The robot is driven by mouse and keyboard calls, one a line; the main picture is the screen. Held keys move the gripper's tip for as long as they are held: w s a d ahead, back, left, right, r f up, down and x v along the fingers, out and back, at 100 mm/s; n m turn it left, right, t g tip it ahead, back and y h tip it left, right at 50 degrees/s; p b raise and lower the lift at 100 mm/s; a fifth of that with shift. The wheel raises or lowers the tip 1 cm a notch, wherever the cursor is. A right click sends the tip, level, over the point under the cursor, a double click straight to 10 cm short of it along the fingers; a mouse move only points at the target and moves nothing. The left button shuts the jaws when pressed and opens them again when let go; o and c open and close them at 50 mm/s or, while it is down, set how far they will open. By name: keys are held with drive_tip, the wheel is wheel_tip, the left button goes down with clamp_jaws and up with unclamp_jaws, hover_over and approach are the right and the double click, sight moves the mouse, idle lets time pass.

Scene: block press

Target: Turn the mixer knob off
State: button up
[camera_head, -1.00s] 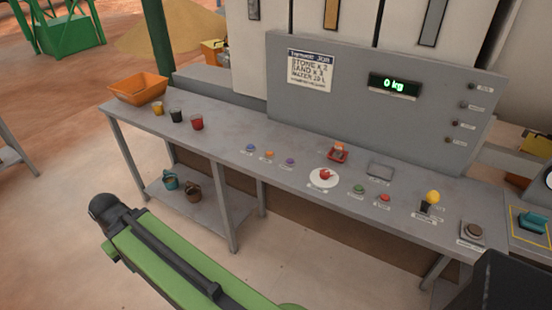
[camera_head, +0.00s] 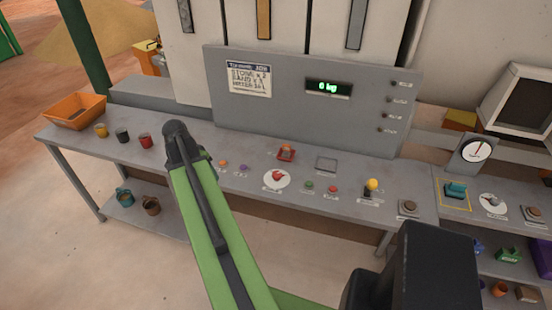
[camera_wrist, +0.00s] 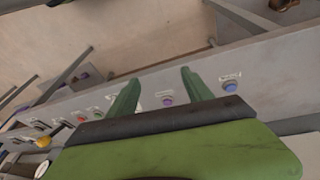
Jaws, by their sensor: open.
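The labels are too small to read, so I cannot tell for certain which control is the mixer knob. A pale grey knob (camera_head: 492,199) on a round plate sits on the right-hand bench section. A red knob (camera_head: 276,177) on a white disc sits mid-bench. A black lever with a yellow ball (camera_head: 371,185) stands to its right; the ball also shows in the wrist view (camera_wrist: 43,142). My gripper (camera_wrist: 160,90) is open and empty, its green fingers over the bench near the purple button (camera_wrist: 167,100) and blue button (camera_wrist: 230,86). I cannot make it out in the head view.
The grey bench (camera_head: 90,139) carries an orange tray (camera_head: 75,110) and cups at left. A panel with a green display (camera_head: 328,87) stands behind.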

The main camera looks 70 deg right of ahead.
drive_tip(key=s+d+r+m+g+p, duration=0.1)
drive_tip(key=s+d+r+m, duration=0.25)
drive_tip(key=s+d, duration=0.4)
drive_tip(key=s+d+r+m+g+p, duration=0.1)
drive_tip(key=s+d+r+m+p, duration=0.1)
drive_tip(key=s+d+m, duration=0.4)
drive_tip(key=n+b, duration=0.2)
drive_tip(key=b, duration=1.5)
approach(277, 174)
drive_tip(key=x, duration=0.8)
drive_tip(key=shift+d+f, duration=0.1)
drive_tip(key=shift+f, duration=0.25)
drive_tip(key=shift+s+r, duration=0.1)
